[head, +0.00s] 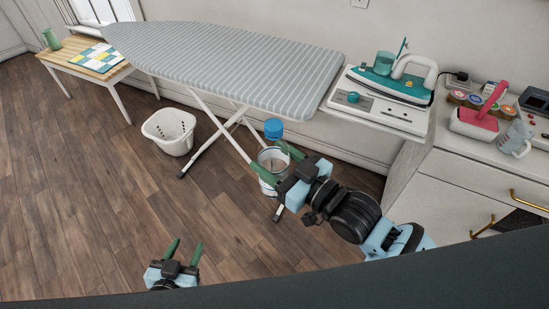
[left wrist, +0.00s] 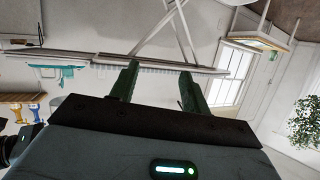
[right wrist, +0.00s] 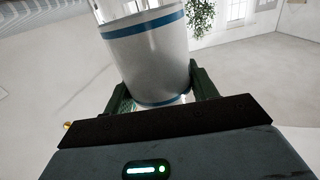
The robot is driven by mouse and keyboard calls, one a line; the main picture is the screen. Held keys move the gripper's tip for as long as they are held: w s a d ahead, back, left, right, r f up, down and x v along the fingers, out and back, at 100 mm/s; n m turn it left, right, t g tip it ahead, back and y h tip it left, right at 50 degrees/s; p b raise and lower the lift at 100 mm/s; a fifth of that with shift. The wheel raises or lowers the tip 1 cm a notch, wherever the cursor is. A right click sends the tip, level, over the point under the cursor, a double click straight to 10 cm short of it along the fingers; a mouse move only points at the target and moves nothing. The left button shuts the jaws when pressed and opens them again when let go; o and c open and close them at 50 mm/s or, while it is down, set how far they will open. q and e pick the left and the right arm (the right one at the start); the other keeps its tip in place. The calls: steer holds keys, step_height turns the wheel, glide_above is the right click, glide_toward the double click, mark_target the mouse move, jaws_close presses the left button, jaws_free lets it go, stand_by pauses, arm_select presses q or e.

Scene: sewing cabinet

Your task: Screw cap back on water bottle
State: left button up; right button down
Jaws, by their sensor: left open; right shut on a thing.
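The water bottle (head: 269,186) stands upright in my right gripper (head: 272,160), below the ironing board's front edge. Its clear body has a white label with blue bands, seen close in the right wrist view (right wrist: 148,50). A blue cap (head: 273,127) shows at the top of the bottle in the head view; I cannot tell whether it is threaded on. The bottle's top is cut off in the right wrist view. My right gripper is shut around the bottle's lower part. My left gripper (head: 185,247) is open and empty, low at the left, well apart from the bottle.
A striped ironing board (head: 220,60) and its white legs stand behind the bottle. An iron (head: 390,85) sits on its right end. A white basket (head: 170,132) is on the floor. A white cabinet (head: 450,180) is at the right.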

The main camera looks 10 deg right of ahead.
arm_select(q)
steer(key=w+d+r+m+t+h, duration=0.2)
steer(key=w+d+r+m+h, duration=0.25)
steer(key=w+r, duration=0.6)
steer(key=w+d+r+m+t+h, duration=0.3)
steer(key=w+d+r+h, duration=0.25)
steer(key=r, duration=0.95)
steer(key=s+d+r+m+g+h, duration=0.3)
steer(key=d+r+m+g+h, duration=0.2)
steer(key=d+r+m+g, duration=0.3)
steer(key=s+d+r+m+g+h, duration=0.2)
steer(key=d+r+m+g+h, duration=0.45)
steer(key=r+m+g, duration=0.35)
steer(key=s+d+f+m+g+y, duration=0.2)
steer(key=s+d+m+g+y, duration=0.65)
steer(key=y, duration=0.65)
steer(key=w+a+n+t+y, duration=0.1)
steer(key=w+a+t+y, duration=0.1)
steer(key=a+y, duration=0.1)
steer(key=w+a+n+t+y, duration=0.1)
steer(key=a+t+y, duration=0.2)
steer(key=w+a+n+t+y, duration=0.1)
steer(key=w+a+t+y, duration=0.1)
steer(key=a+y, duration=0.2)
steer(key=shift+w+f+n+t, duration=0.1)
steer(key=shift+w+n+t, duration=0.25)
steer(key=shift+n, duration=0.05)
